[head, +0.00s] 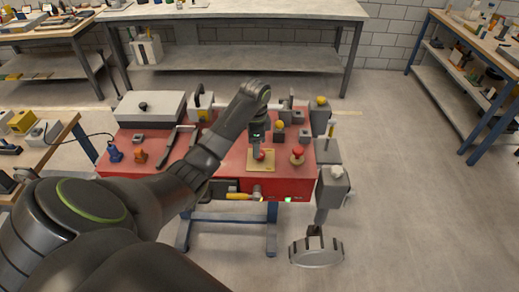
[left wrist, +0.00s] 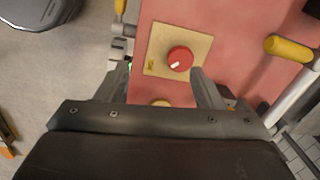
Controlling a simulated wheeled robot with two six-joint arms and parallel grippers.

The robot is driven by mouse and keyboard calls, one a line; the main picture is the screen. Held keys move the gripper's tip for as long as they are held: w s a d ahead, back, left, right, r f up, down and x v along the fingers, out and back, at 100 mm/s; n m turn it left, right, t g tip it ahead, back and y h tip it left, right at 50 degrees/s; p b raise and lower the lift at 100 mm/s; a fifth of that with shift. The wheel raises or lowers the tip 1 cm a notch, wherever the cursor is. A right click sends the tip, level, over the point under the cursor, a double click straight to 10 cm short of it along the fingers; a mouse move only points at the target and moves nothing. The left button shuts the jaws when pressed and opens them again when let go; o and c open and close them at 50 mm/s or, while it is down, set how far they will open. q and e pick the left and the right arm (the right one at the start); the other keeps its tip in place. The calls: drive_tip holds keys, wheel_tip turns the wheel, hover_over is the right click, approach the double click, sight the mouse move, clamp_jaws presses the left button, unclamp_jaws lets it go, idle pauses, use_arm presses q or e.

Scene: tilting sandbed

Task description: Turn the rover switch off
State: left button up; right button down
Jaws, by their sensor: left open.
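The switch is a red round knob (left wrist: 179,58) with a white pointer mark, which points down and left in the left wrist view. It sits on a tan square plate (left wrist: 155,65) on a red top. In the head view the plate (head: 252,166) lies near the front edge of the red body, and the knob (head: 261,155) shows just under my gripper. My left gripper (head: 258,143) points down over the plate. In the left wrist view its fingers (left wrist: 160,72) are apart, with nothing between them touching; the knob lies just beyond the tips. My right gripper is not in view.
A red mushroom button (head: 297,151) stands right of the plate. A yellow-ended handle (left wrist: 289,47) shows right in the left wrist view. A grey box (head: 150,106) lies at the back left of the red top. A grey wheel (head: 316,252) hangs at front right. The floor at right is clear.

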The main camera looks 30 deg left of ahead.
use_arm(q)
drive_tip(key=w+a+r+m, duration=0.15)
drive_tip(key=w+r, duration=0.25)
drive_tip(key=r, duration=0.5)
drive_tip(key=f+b, duration=0.5)
drive_tip(key=f, duration=0.1)
drive_tip(key=f+b, duration=0.6)
drive_tip(key=shift+w+d, duration=0.15)
drive_tip(key=shift+w, duration=0.05)
wheel_tip(320, 180, down, 4)
drive_tip(key=shift+f+p, duration=0.25)
drive_tip(key=shift+p, duration=0.05)
drive_tip(key=shift+f, duration=0.45)
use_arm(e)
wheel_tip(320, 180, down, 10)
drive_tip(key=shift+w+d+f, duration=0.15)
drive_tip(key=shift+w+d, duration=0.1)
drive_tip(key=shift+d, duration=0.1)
use_arm(q)
drive_tip(key=c, duration=1)
